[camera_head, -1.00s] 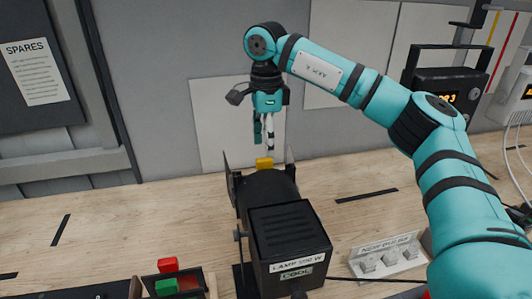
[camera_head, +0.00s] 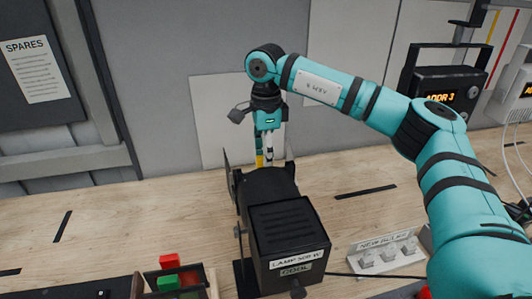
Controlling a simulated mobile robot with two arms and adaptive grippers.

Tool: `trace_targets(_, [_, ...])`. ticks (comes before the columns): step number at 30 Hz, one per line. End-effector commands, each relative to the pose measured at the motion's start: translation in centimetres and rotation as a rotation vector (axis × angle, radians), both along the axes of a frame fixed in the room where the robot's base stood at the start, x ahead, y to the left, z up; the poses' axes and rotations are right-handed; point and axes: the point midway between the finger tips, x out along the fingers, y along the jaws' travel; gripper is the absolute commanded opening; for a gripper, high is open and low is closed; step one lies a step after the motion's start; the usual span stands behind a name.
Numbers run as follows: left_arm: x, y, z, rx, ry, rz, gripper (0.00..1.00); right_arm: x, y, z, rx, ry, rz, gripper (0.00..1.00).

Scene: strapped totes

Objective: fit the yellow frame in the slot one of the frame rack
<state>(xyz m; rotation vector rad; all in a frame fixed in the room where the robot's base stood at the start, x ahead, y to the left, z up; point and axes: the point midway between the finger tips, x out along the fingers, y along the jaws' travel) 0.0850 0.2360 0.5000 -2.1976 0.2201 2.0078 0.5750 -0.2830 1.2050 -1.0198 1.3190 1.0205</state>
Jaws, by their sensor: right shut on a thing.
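The yellow frame (camera_head: 259,161) shows as a small yellow patch at the back end of the black lamp. My right gripper (camera_head: 265,158) points down there and is shut on it. Its fingertips are partly hidden behind the lamp's top, so I cannot tell how much of the frame is still seated in the lamp. A rack with wooden edges (camera_head: 213,284), which looks like the frame rack, is cut off at the bottom edge. My left gripper is not in view.
The black lamp (camera_head: 290,232) stands mid-bench, labelled "LAMP 500 W". The rack bears a red piece (camera_head: 169,261) and a green piece (camera_head: 167,284). A white "NEW" labelled holder (camera_head: 392,254) stands to the right. The bench left of the lamp is mostly clear.

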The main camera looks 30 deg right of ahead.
Motion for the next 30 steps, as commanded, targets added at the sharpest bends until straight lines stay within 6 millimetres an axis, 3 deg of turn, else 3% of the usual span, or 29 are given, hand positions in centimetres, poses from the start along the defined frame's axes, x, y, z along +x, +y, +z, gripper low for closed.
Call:
trace_targets(3, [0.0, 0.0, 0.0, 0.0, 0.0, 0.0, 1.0, 0.0, 0.0, 0.0, 0.0, 0.0, 0.0, 0.0])
trace_targets(4, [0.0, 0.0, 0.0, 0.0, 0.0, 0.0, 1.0, 0.0, 0.0, 0.0, 0.0, 0.0, 0.0, 0.16])
trace_targets(8, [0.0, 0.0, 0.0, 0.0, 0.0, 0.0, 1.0, 0.0, 0.0, 0.0, 0.0, -0.001, 0.0, 0.0])
trace_targets(16, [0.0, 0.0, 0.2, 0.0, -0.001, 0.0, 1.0, 0.0, 0.0, 0.3, 0.001, -0.001, 0.0, 0.0])
trace_targets(30, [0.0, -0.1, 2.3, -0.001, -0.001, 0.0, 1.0, 0.0, 0.0, 3.1, 0.0, -0.001, 0.0, 0.0])
